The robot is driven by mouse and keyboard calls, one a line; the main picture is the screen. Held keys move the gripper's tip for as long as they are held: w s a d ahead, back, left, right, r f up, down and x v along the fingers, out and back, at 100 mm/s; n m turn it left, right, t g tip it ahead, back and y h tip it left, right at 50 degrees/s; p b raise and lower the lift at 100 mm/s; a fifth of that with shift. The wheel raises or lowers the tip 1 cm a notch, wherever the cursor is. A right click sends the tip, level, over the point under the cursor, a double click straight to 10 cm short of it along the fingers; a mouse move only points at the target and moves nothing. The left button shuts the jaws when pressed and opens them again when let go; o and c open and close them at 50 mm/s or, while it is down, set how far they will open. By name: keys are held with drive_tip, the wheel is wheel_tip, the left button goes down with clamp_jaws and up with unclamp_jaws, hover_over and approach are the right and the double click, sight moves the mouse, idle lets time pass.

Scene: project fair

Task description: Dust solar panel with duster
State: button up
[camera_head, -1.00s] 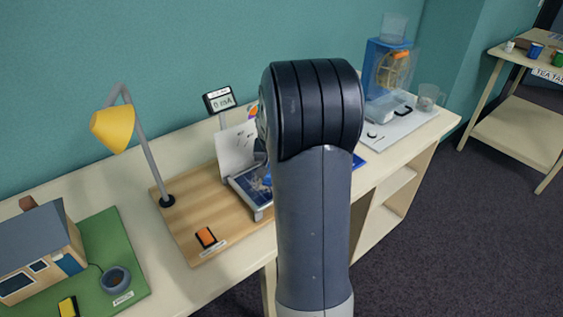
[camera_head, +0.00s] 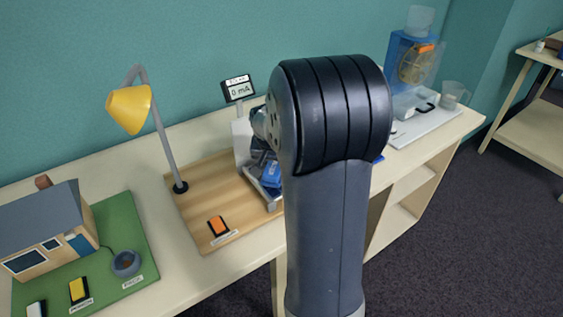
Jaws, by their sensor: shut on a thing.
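The solar panel lies on the wooden board, behind my arm; only its silver frame edge (camera_head: 274,203) shows clearly. My gripper (camera_head: 262,158) is low over the panel, partly hidden by my own arm. It is shut on a blue thing (camera_head: 271,175), which looks like the duster. The duster's head and its contact with the panel are hidden. A meter (camera_head: 238,90) reading 0 mA stands behind the panel. A yellow lamp (camera_head: 130,108) stands at the left of the wooden board (camera_head: 205,187).
An orange switch (camera_head: 218,225) sits at the board's front. A model house (camera_head: 45,235) on a green base (camera_head: 125,225) stands at the left. A blue apparatus (camera_head: 408,65) and a clear jug (camera_head: 452,94) stand on the right. Another table (camera_head: 540,110) is at far right.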

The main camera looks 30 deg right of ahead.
sight(266, 167)
drive_tip(key=shift+s+a+f+b, duration=0.15)
drive_tip(key=shift+a+b, duration=0.15)
drive_tip(key=shift+a, duration=0.55)
drive_tip(key=shift+s+a+f+b, duration=0.15)
drive_tip(key=shift+a+b, duration=0.1)
drive_tip(key=shift+a, duration=0.55)
drive_tip(key=shift+o, duration=0.8)
drive_tip(key=shift+w+a+r, duration=0.1)
drive_tip(key=shift+w+a, duration=0.15)
drive_tip(key=shift+w, duration=0.5)
drive_tip(key=shift+w+d+r+p, duration=0.15)
drive_tip(key=shift+d+p, duration=0.1)
drive_tip(key=shift+d, duration=0.5)
drive_tip(key=shift+w+d+r+p, duration=0.15)
drive_tip(key=shift+d+p, duration=0.05)
drive_tip(key=shift+d, duration=0.5)
drive_tip(key=shift+c, duration=0.2)
